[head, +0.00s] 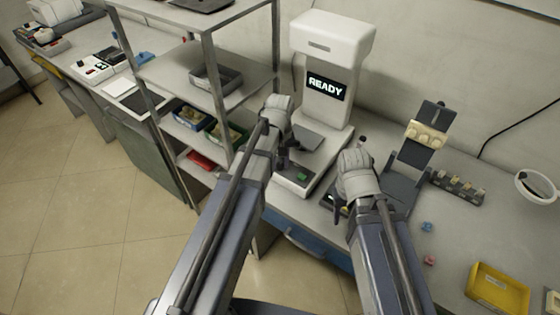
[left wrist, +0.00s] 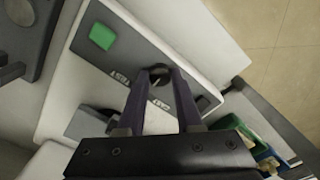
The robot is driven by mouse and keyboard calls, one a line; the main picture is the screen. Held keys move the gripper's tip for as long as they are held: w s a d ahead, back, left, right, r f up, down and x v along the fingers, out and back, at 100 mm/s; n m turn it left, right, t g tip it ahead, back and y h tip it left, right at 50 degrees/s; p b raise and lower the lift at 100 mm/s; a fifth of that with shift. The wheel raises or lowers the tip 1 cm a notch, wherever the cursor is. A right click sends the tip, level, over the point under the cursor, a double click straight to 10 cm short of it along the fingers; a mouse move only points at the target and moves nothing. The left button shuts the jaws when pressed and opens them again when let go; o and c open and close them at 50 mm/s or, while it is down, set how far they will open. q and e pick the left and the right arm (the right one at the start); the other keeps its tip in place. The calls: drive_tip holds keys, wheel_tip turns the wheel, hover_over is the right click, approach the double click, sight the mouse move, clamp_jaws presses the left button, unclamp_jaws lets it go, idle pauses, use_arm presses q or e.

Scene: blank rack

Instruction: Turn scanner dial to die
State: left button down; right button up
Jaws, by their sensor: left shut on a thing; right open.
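The white scanner (head: 330,40) stands against the wall, and its screen (head: 325,86) reads READY. Its grey control panel (left wrist: 125,55) fills the left wrist view, with a green button (left wrist: 102,36) and a small dark round dial (left wrist: 160,73). Small white labels flank the dial; I cannot read them surely. My left gripper (head: 283,162) is at the scanner's front panel, and its two fingers (left wrist: 162,88) are shut on the dial from both sides. The gripper hides the dial in the head view. My right gripper (head: 338,196) is open to the scanner's right, its fingertips mostly hidden.
A metal shelf rack (head: 220,85) with bins stands close to the left of my left arm. To the right are a dark stand with beige pieces (head: 426,135), a sample rack (head: 458,186), a yellow tray (head: 498,290) and small blue and pink pieces on the bench.

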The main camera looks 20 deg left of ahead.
sight(280, 164)
use_arm(q)
drive_tip(key=c, duration=0.6)
unclamp_jaws()
wheel_tip(280, 164, up, 8)
drive_tip(key=p, duration=0.8)
drive_tip(key=shift+f, duration=0.1)
use_arm(e)
wheel_tip(280, 164, up, 8)
drive_tip(key=shift+f, duration=0.1)
use_arm(q)
drive_tip(key=s+d+m, duration=0.3)
drive_tip(key=s, duration=0.1)
drive_tip(key=s+d+m, duration=0.3)
drive_tip(key=s+d, duration=0.1)
drive_tip(key=s, duration=0.1)
drive_tip(key=s+d+m+y, duration=0.1)
drive_tip(key=s+d+m, duration=0.1)
drive_tip(key=s, duration=0.3)
drive_tip(key=shift+s+d+m, duration=0.2)
drive_tip(key=shift+d+m, duration=0.2)
drive_tip(key=shift+d, duration=0.5)
use_arm(e)
drive_tip(key=shift+d, duration=0.1)
